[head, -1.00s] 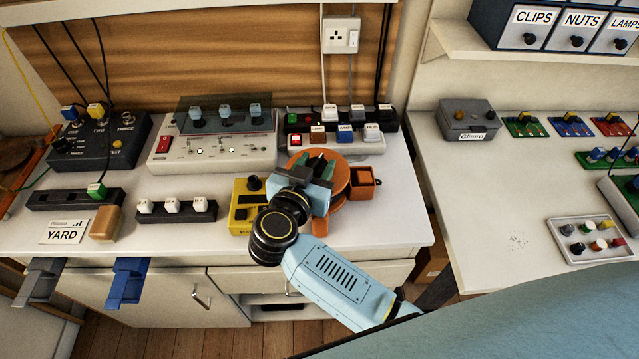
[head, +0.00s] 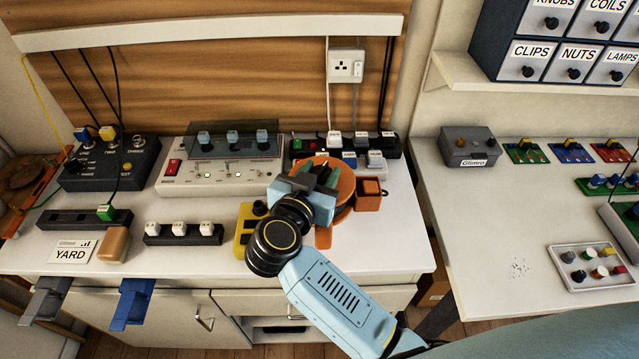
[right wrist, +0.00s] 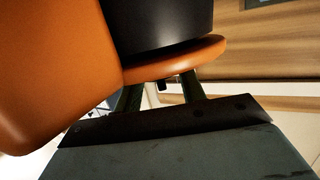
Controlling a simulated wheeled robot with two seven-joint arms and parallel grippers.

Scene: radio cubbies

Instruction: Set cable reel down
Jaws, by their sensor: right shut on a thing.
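The cable reel (head: 345,178) is orange and round, over the counter to the right of the white switch panel. An orange block (head: 368,195) shows at its right side. My right gripper (head: 318,174) is shut on the reel and covers part of it. In the right wrist view the reel's orange flange (right wrist: 200,55) and black drum (right wrist: 160,22) fill the top, close to the two fingers (right wrist: 160,93). A large orange part (right wrist: 50,65) blocks the left. Whether the reel touches the counter cannot be told. My left gripper is not in view.
The white counter (head: 385,250) has bare room at its front right. The switch panel (head: 215,180), a yellow box (head: 245,225) and a dark switch strip (head: 185,238) stand left of the reel. More switch strips (head: 385,148) stand behind it. A wall socket (head: 345,67) is above.

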